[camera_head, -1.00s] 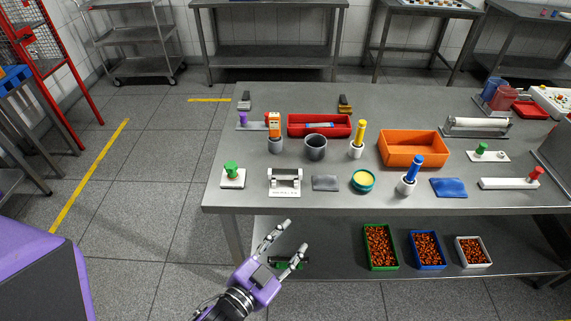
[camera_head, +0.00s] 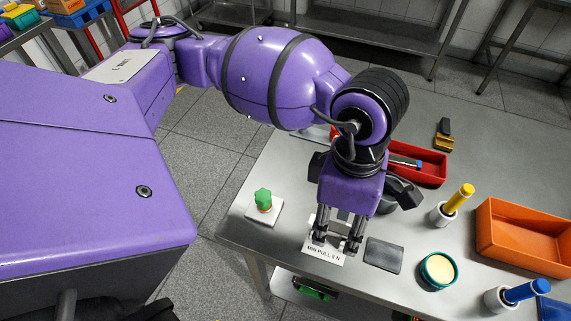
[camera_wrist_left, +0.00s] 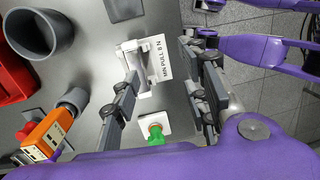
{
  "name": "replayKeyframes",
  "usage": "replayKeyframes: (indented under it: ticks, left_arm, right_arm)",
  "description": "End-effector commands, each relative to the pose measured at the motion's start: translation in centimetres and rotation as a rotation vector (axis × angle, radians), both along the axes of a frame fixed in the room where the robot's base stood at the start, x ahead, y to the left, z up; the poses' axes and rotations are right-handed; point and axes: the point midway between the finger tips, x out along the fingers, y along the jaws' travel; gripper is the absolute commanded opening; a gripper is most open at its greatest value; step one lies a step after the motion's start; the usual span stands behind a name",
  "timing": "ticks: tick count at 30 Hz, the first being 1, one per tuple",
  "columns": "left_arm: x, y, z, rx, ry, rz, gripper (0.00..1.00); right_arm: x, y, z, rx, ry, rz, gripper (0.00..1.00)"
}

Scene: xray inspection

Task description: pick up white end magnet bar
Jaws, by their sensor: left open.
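A small white stand (camera_head: 324,256) with a "MIN PULL 8 N" label is near the front edge of the table, partly hidden by my left gripper. In the left wrist view, the stand (camera_wrist_left: 158,82) carries a pale bar (camera_wrist_left: 133,58) across its top, which I take for the magnet bar; its white end cannot be made out clearly. My left gripper (camera_head: 337,238) points down over the stand with its fingers apart. In the left wrist view its fingers lie on either side of the stand, and nothing is seen gripped. My right gripper is not in view.
A green knob on a white base (camera_head: 263,207) stands left of the stand, and a grey pad (camera_head: 384,254) lies right of it. A teal dish (camera_head: 438,271), a white cup with a yellow handle (camera_head: 445,214) and an orange bin (camera_head: 520,245) are further right. A grey cup (camera_wrist_left: 38,40) is behind.

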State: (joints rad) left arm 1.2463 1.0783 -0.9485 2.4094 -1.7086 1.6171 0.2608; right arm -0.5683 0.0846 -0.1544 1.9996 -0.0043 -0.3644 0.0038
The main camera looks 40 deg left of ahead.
Motion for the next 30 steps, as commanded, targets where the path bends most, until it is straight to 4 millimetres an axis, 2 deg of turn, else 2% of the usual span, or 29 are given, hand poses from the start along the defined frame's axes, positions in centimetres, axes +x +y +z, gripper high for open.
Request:
replayKeyframes:
  ticks: [1, 3, 6, 21, 30]
  left_arm:
    - [1.0, 0.9, 0.4, 0.036, -0.045, -0.005, 0.41]
    - [1.8, 1.7, 0.5, 0.071, -0.081, -0.004, 0.41]
    - [2.2, 2.1, -0.1, 0.088, -0.096, -0.004, 0.41]
    - [2.2, 2.0, -6.6, 0.085, -0.089, -0.002, 0.41]
    - [2.3, 2.0, -7.1, 0.084, -0.091, -0.004, 0.4]
  right_arm:
    - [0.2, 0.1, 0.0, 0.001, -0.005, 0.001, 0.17]
    - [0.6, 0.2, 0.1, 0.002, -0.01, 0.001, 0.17]
    - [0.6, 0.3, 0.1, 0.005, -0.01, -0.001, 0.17]
    - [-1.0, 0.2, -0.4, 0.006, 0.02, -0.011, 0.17]
    - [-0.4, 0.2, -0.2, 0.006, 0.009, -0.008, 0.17]
